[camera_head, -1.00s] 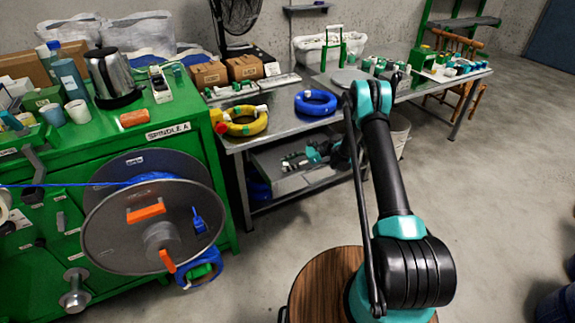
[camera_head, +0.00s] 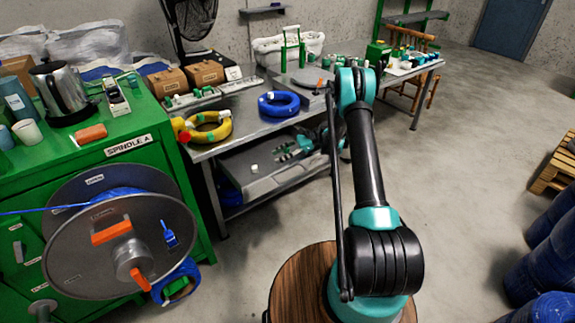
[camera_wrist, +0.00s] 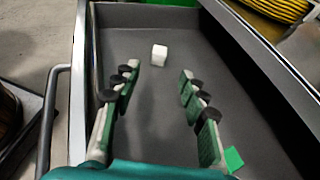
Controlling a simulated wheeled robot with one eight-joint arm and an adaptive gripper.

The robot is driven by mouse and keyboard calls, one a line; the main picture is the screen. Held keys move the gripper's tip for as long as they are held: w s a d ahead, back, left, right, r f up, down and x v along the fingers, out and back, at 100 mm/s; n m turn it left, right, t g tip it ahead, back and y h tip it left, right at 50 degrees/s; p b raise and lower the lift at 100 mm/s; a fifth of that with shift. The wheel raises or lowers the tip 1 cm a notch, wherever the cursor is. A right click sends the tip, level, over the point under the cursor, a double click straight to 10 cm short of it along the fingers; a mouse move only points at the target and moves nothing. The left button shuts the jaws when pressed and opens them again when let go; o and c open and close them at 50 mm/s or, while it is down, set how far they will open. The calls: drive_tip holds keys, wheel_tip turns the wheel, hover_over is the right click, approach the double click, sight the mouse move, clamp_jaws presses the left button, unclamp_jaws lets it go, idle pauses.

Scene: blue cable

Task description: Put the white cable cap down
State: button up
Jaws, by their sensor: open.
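The white cable cap (camera_wrist: 159,54) is a small white block resting on the floor of a grey tray (camera_wrist: 140,22) in the wrist view. In the head view it is a small white spot (camera_head: 254,168) in the tray (camera_head: 232,169) under the metal table. My gripper (camera_wrist: 158,75) is open, with its green-padded fingers wide apart and nothing between them. The cap lies just beyond the fingertips, apart from both. In the head view my gripper (camera_head: 288,153) reaches in under the table, to the right of the cap, partly hidden by my arm.
The metal tabletop (camera_head: 247,117) above the tray carries a blue coil (camera_head: 279,104) and a yellow coil (camera_head: 208,127). A green cabinet with a large cable spool (camera_head: 119,243) stands at the left. Blue barrels (camera_head: 545,265) stand at the right.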

drive_tip(key=shift+r, duration=0.35)
drive_tip(key=s+d+r+n+t+h, duration=0.2)
drive_tip(key=s+d+r+n+h, duration=0.1)
drive_tip(key=s+r, duration=0.45)
drive_tip(key=s+d+r+n+t+h, duration=0.2)
drive_tip(key=s+d+r+n+h, duration=0.15)
drive_tip(key=s+r, duration=0.4)
drive_tip(key=s+d+n+t+h, duration=0.1)
drive_tip(key=s+d+n+h, duration=0.2)
drive_tip(key=s, duration=0.9)
drive_tip(key=s+d+n+t+h, duration=0.2)
drive_tip(key=s+d+n+h, duration=0.2)
drive_tip(key=s, duration=0.8)
drive_tip(key=d+n, duration=0.2)
drive_tip(key=d, duration=0.2)
drive_tip(key=shift+s+d+r, duration=0.15)
drive_tip(key=shift+s+r, duration=0.2)
drive_tip(key=shift+w, duration=0.1)
